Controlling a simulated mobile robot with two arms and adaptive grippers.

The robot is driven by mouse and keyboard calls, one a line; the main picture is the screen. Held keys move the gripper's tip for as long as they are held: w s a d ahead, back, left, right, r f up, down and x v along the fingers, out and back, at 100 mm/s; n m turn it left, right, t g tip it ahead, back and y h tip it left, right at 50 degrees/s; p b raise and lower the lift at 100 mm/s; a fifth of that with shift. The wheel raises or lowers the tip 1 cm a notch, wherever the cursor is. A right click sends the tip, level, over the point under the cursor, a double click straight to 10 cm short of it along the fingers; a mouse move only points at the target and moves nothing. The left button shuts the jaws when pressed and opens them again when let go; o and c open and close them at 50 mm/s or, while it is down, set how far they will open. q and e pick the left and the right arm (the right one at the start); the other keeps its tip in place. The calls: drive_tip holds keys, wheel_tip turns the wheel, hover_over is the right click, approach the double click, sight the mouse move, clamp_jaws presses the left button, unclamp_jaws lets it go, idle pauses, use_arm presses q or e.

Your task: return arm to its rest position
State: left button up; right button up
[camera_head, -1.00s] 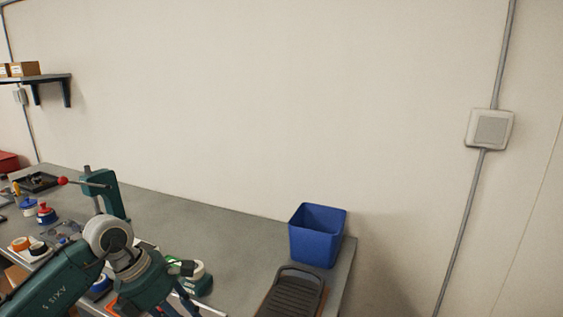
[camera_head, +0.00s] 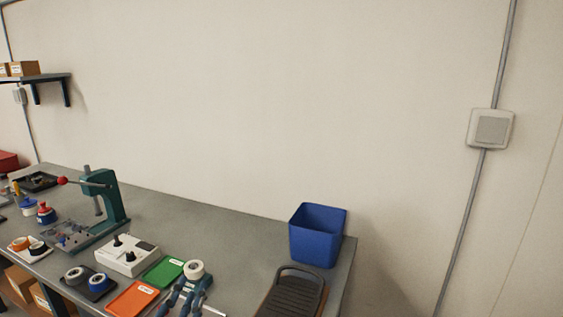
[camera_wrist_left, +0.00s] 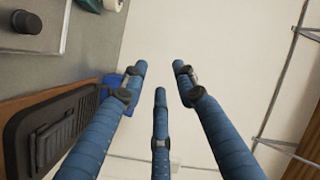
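My left gripper (camera_head: 186,292) shows at the bottom edge of the head view, with its blue fingers over the near part of the workbench (camera_head: 230,235). In the left wrist view, the three blue fingers of the left gripper (camera_wrist_left: 160,75) are spread apart with nothing between them. The rest of my left arm is out of the head view. My right gripper is in neither view.
A white tape roll (camera_head: 194,268) is close behind the left fingers. Green (camera_head: 163,271) and orange (camera_head: 132,298) trays lie left of them. A green press (camera_head: 108,195) stands further left.

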use_arm(q)
drive_tip(key=s+a+f+n+g+y, duration=0.1)
drive_tip(key=s+a+f+n+g, duration=0.2)
drive_tip(key=s+f, duration=0.4)
drive_tip(key=s+f+n+g+y, duration=0.15)
drive_tip(key=s+f+g, duration=0.25)
drive_tip(key=f, duration=0.5)
drive_tip(key=s+d+f+n+g+h, duration=0.1)
drive_tip(key=s+f+g, duration=0.3)
drive_tip(key=s, duration=0.5)
drive_tip(key=s+d+f+n+g+h, duration=0.1)
drive_tip(key=s+f+n+g, duration=0.15)
drive_tip(key=s+f, duration=0.45)
drive_tip(key=s+f+m+g, duration=0.1)
drive_tip(key=s+f+g, duration=0.15)
drive_tip(key=f, duration=2.05)
drive_tip(key=s+a+f, duration=0.3)
drive_tip(key=s+f, duration=1.4)
drive_tip(key=s, duration=0.1)
drive_tip(key=shift+s+f+g, duration=0.3)
drive_tip(key=shift+s+g, duration=0.05)
drive_tip(key=shift+g, duration=0.05)
